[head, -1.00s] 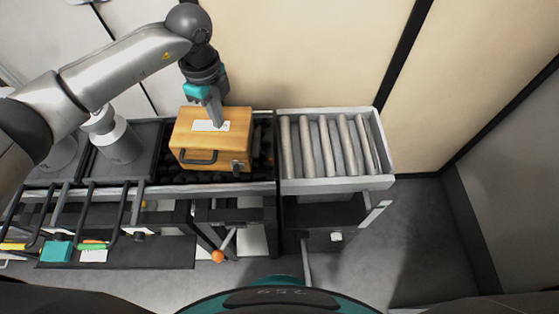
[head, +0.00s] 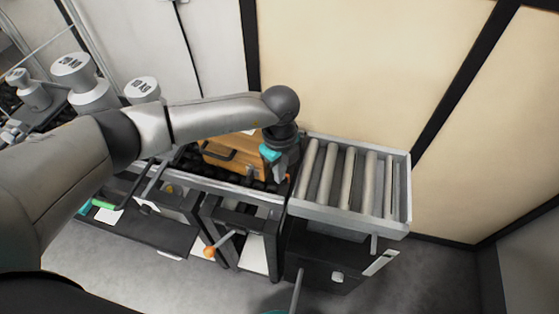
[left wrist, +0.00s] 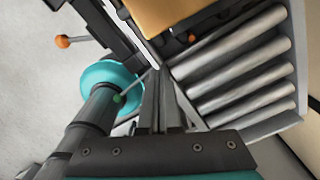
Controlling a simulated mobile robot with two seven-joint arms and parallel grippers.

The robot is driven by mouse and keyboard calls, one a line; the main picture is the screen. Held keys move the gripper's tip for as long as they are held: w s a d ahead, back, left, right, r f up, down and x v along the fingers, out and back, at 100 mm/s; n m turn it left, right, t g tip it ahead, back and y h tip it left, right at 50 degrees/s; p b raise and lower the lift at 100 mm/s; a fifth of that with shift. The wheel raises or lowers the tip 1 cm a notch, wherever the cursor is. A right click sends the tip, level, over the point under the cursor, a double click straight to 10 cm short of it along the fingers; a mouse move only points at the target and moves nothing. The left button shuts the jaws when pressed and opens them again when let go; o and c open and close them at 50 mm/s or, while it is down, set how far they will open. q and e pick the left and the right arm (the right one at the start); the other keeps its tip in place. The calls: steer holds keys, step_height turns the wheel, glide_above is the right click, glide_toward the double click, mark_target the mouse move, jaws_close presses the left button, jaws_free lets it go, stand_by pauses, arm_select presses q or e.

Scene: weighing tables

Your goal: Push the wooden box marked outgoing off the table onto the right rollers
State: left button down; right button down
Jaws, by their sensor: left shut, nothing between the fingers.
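The wooden box (head: 222,154) sits on the dark surface of the table (head: 225,188), near its right end. My arm covers much of its top, and any marking is unreadable. A corner of the box also shows at the top of the left wrist view (left wrist: 165,12). The right rollers (head: 347,178) lie in a grey frame just right of the table and carry nothing; they also show in the left wrist view (left wrist: 240,65). My left gripper (head: 281,172) is shut and empty at the box's right end, by the rollers' near side. I cannot tell whether it touches the box.
Grey cylindrical weights (head: 90,85) stand on the left. An orange-knobbed lever (head: 209,252) juts out below the table's front. A wall stands close behind the rollers. Open floor lies in front.

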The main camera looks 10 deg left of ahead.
arm_select(q)
step_height(320, 180, down, 2)
steer(key=shift+a, duration=0.1)
steer(key=shift+w+a+r, duration=0.1)
steer(key=shift+w+a, duration=0.3)
steer(key=shift+a, duration=0.15)
steer(key=shift+w+a+r, duration=0.1)
steer(key=shift+w+a, duration=0.25)
steer(key=shift+a, duration=0.2)
steer(key=shift+w+a+b, duration=0.3)
steer(key=shift+a, duration=0.2)
arm_select(e)
steer(key=shift+d+f, duration=0.45)
steer(key=shift+d, duration=0.1)
